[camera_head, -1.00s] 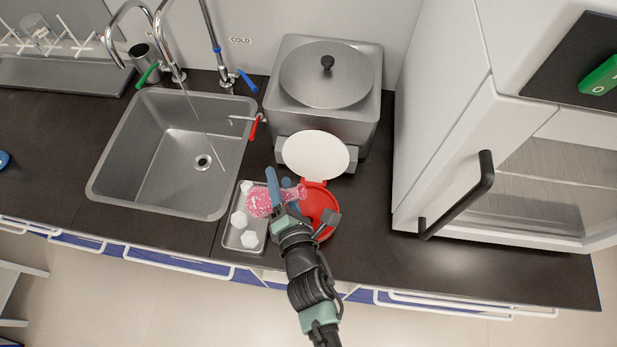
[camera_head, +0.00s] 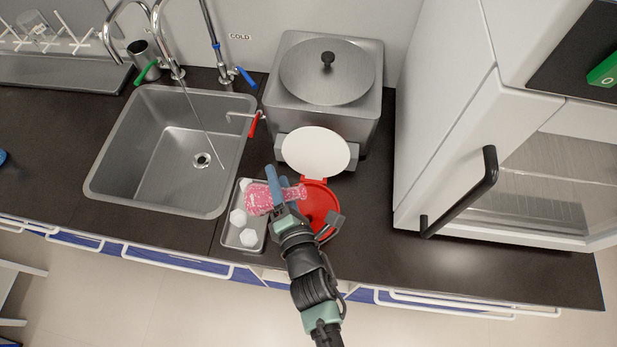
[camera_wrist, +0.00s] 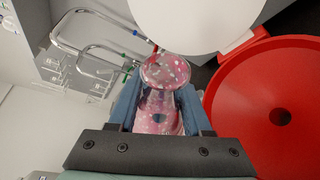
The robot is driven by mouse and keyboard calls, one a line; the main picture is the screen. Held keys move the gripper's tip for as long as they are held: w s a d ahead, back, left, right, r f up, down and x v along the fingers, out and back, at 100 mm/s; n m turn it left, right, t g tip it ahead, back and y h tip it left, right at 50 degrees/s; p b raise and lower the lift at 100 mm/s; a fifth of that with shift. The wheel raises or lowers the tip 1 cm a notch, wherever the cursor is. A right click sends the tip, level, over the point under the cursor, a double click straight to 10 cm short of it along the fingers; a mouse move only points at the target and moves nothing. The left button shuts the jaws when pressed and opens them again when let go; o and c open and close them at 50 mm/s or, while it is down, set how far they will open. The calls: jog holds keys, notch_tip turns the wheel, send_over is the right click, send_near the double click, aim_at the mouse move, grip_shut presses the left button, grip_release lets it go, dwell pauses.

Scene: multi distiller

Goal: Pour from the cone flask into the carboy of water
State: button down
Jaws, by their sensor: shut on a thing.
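The cone flask (camera_head: 258,199) is clear with pink contents and white specks. My gripper (camera_head: 277,190) is shut on it and holds it on its side, with its neck to the right toward the red funnel. In the wrist view the flask (camera_wrist: 160,100) sits between my two blue fingers (camera_wrist: 158,110), its round mouth toward the top. The red funnel (camera_head: 318,200), with a white round lid (camera_head: 316,151) open behind it, is just right of the flask; it also shows in the wrist view (camera_wrist: 245,105) with a dark hole. The carboy body under the funnel is hidden.
A metal tray (camera_head: 232,233) with several white pieces lies below and left of the flask. The sink (camera_head: 150,170) with taps is at the left. A steel distiller (camera_head: 325,95) stands behind. A white cabinet with a black handle (camera_head: 475,195) is at the right. The front right counter is clear.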

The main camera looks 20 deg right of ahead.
jog(key=shift+f+m+t+b, duration=0.6)
jog(key=shift+m+t+b, duration=0.1)
jog(key=shift+m+b, duration=0.7)
dwell(0.8)
jog(key=shift+s+d+r+m+t+b, duration=0.15)
jog(key=shift+r+m+t+b, duration=0.3)
jog(key=shift+m, duration=0.35)
jog(key=shift+w+d+r+m+t+b, duration=0.15)
jog(key=shift+r+m+t+b, duration=0.2)
jog(key=shift+m+b, duration=0.4)
dwell(4.2)
